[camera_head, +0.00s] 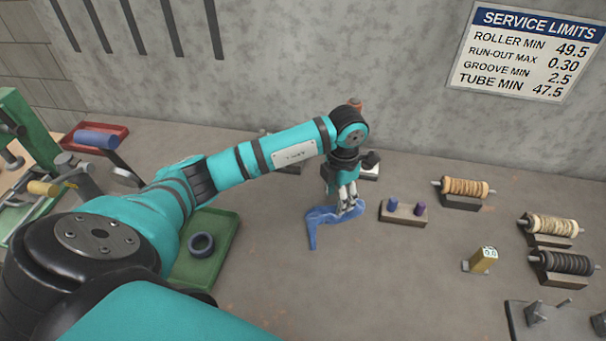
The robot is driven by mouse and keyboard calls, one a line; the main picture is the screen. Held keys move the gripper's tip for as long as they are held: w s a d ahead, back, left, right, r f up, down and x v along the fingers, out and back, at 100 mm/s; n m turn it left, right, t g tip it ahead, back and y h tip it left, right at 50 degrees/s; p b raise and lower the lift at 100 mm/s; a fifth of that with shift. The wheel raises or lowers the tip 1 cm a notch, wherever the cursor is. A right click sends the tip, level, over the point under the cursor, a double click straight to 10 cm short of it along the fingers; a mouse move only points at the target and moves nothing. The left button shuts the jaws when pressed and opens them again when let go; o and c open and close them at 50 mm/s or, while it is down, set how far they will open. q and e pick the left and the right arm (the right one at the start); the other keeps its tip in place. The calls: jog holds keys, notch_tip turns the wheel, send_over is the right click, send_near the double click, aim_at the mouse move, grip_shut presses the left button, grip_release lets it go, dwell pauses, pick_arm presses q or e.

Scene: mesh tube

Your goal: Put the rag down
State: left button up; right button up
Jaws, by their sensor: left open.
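My left gripper (347,208) points down over the rag's right part. Its jaws are open, with the fingertips at or just above the cloth. The fingers cover some of the rag, and I cannot tell whether they touch it. My right gripper is not in view.
Several ribbed rollers on stands (464,188) are farther right. A green tray (225,245) with a dark ring (201,244) is at left. Bare bench lies in front of the rag.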

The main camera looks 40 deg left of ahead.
pick_arm(q)
jog(key=shift+o, duration=1.2)
notch_tip(320, 180, up, 12)
